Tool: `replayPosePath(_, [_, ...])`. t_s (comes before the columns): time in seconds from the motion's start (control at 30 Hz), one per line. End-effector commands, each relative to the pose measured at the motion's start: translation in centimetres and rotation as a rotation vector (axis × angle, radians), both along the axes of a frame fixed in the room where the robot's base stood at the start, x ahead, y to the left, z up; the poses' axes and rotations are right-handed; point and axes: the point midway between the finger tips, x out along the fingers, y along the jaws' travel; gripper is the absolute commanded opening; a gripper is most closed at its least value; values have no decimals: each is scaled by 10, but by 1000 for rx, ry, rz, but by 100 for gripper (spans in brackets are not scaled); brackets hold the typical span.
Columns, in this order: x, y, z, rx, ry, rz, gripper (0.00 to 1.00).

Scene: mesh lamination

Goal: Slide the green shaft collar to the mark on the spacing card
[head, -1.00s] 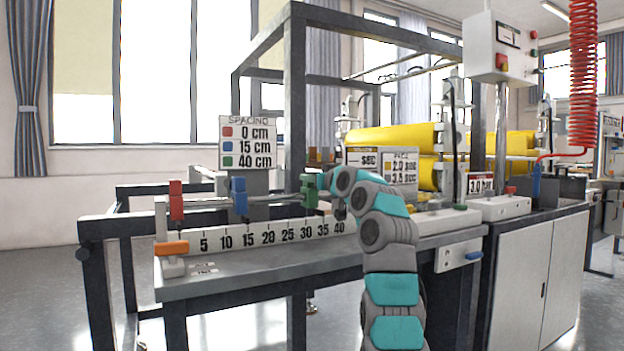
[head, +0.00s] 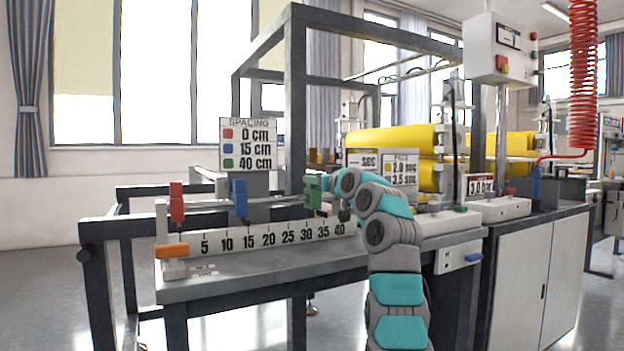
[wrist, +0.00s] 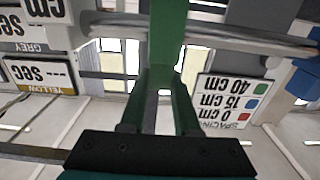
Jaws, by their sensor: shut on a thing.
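The green shaft collar (head: 314,194) sits on the horizontal metal rod (head: 275,201), above the ruler between the 30 and 35 labels, left of 40. The spacing card (head: 248,144) lists red 0 cm, blue 15 cm and green 40 cm; it appears upside down in the wrist view (wrist: 228,100). In the wrist view my gripper (wrist: 164,78) is shut on the green collar (wrist: 168,30), which crosses the rod. In the head view my wrist partly hides the jaws.
The red collar (head: 177,203) stands near the ruler's zero end and the blue collar (head: 240,199) near 15. The numbered ruler (head: 258,240) runs below the rod. Small signs (head: 400,168) and yellow rollers (head: 390,140) stand behind my arm.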

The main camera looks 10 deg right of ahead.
Motion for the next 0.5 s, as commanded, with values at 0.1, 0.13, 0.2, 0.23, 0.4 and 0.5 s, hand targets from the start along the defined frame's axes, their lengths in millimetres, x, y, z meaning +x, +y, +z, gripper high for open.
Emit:
replayPosePath(0.1, [8,-29,6,2,1,-11,0])
replayPosePath(0.13, [9,-34,6,1,0,-12,0])
replayPosePath(0.2, [12,-41,5,2,-2,-10,0])
replayPosePath(0.23, [12,-43,4,2,-2,-10,0])
replayPosePath(0.4, [13,-46,3,1,-5,-10,0])
replayPosePath(0.5, [13,-46,3,1,-5,-11,0])
